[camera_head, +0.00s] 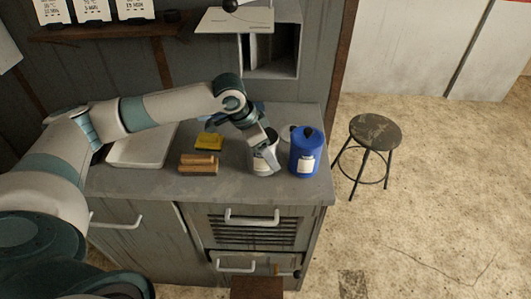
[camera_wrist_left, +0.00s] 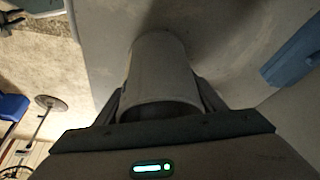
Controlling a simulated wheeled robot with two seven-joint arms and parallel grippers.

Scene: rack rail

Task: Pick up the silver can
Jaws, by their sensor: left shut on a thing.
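The silver can (camera_head: 259,166) with a pale label is at the right part of the grey counter, just left of a blue canister. My left gripper (camera_head: 264,151) reaches down to it from the upper left and is shut on it. In the left wrist view the can (camera_wrist_left: 160,62) sits between the two fingers of my left gripper (camera_wrist_left: 160,100), its near end facing the camera. I cannot tell whether its base touches the counter. My right gripper is not in view.
The blue canister (camera_head: 306,155) stands close to the can's right, with a pale round thing (camera_head: 286,133) partly hidden behind it. A yellow block (camera_head: 209,142) and brown rolls (camera_head: 198,164) lie to the left, beside a white tray (camera_head: 142,152). A stool (camera_head: 375,133) stands right of the counter.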

